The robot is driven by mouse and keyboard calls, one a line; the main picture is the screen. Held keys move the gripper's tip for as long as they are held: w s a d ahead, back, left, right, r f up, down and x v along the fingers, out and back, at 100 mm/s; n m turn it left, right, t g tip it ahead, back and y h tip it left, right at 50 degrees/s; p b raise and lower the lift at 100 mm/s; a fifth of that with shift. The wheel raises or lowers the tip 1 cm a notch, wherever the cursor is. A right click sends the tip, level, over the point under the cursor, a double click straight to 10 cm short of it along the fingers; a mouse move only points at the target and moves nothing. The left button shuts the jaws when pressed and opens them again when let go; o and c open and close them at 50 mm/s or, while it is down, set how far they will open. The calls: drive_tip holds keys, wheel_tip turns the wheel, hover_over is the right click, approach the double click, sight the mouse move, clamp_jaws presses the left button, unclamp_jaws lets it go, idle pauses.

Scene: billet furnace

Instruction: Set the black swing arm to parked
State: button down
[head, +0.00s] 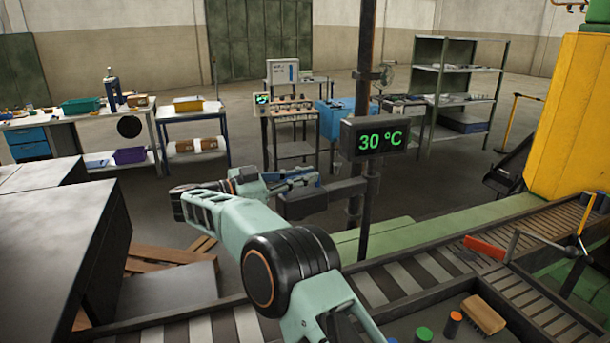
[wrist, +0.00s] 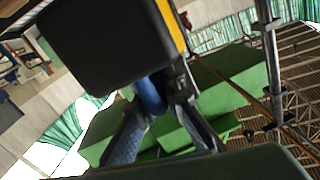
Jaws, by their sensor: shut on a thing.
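The black swing arm (head: 346,190) reaches left from the dark upright post, with a black box-like head (head: 310,205) at its end. My gripper (head: 293,180) is at that head, partly hidden by my own arm links. In the wrist view, a large black box with a yellow edge (wrist: 110,45) fills the upper middle, close to the camera. A blue rounded handle (wrist: 151,94) shows below it, between the fingers of my gripper (wrist: 160,103). The gripper is shut on this handle. The contact is partly hidden by the box and fingers.
The dark post (head: 365,120) carries a display (head: 374,137) reading 30 °C. A roller conveyor (head: 405,275) runs below, with a red piece (head: 484,247) at right. Grey cabinets (head: 55,235) stand at left. A yellow block (head: 572,115) stands at right. Open floor lies behind.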

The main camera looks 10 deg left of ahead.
drive_tip(key=shift+d, duration=0.15)
drive_tip(key=c, duration=2)
unclamp_jaws()
drive_tip(key=v, duration=1.2)
